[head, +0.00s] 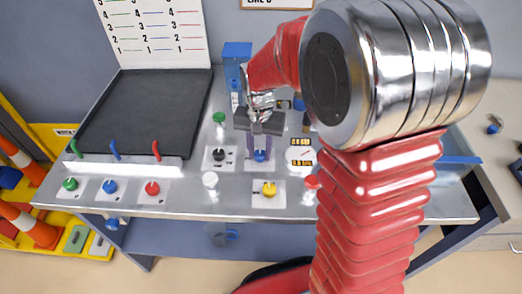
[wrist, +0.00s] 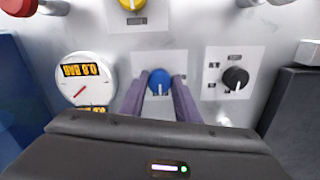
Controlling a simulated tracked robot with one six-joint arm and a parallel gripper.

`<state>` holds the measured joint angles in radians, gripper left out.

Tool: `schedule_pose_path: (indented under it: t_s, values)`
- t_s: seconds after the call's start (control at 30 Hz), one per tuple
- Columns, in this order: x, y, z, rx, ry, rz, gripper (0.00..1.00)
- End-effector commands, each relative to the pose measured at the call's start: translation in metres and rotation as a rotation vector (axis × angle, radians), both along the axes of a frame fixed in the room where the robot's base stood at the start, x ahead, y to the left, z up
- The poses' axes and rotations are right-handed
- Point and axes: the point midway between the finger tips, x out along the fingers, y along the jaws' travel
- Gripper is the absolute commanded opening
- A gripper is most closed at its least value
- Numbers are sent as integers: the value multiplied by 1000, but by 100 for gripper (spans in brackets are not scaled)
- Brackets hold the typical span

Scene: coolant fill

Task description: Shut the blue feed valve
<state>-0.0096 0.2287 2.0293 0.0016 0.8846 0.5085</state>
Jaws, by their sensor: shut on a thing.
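The blue feed valve (head: 260,156) is a small blue knob on a white plate in the middle of the metal bench. In the wrist view the blue valve knob (wrist: 160,78) sits between my two purple fingers, its white mark pointing toward the bottom of the picture. My gripper (head: 260,146) reaches down from above and is shut on the knob; in the wrist view its fingers (wrist: 160,90) flank the knob left and right. The dark gripper body hides the lower part of the knob's plate there.
A round gauge (wrist: 85,78) stands left of the knob in the wrist view, and a black knob (wrist: 235,78) on its right. A yellow knob (head: 269,189) is just in front. Green, blue and red knobs with levers line the bench's left front, before a black tray (head: 145,112).

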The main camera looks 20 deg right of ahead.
Motion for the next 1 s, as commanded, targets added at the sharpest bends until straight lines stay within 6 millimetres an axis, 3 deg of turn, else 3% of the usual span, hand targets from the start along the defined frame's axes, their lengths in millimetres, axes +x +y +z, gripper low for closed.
schedule_pose_path:
  t_s: [0.03,0.07,0.3,0.67,1.0]
  values:
    - [3,0,2,-1,-8,0,7]
    - [3,-1,2,-1,-8,0,31]
    - [1,-1,1,-1,-4,1,48]
    - [1,-1,5,-1,-3,1,48]
    - [1,-1,50,-2,-7,1,48]
